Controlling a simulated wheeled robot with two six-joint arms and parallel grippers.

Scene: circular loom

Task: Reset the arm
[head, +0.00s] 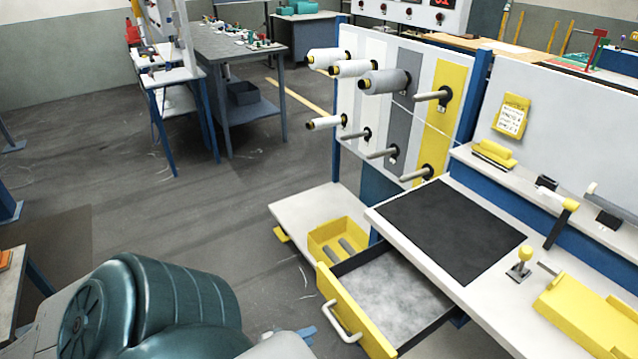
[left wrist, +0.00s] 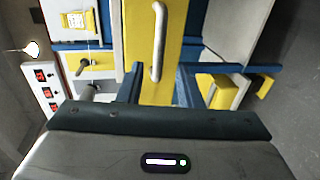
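My left arm comes in at the bottom left of the head view. Only part of my left gripper (head: 306,333) shows there, at the bottom edge, just left of the open drawer's white handle (head: 345,320). My right gripper is not in view.
The workbench with a black mat (head: 450,230) is right of the drawer. A board with spools on pegs (head: 385,80) stands behind it. A yellow bin (head: 338,240) sits on a low shelf left of the drawer. The floor on the left (head: 200,215) is largely clear.

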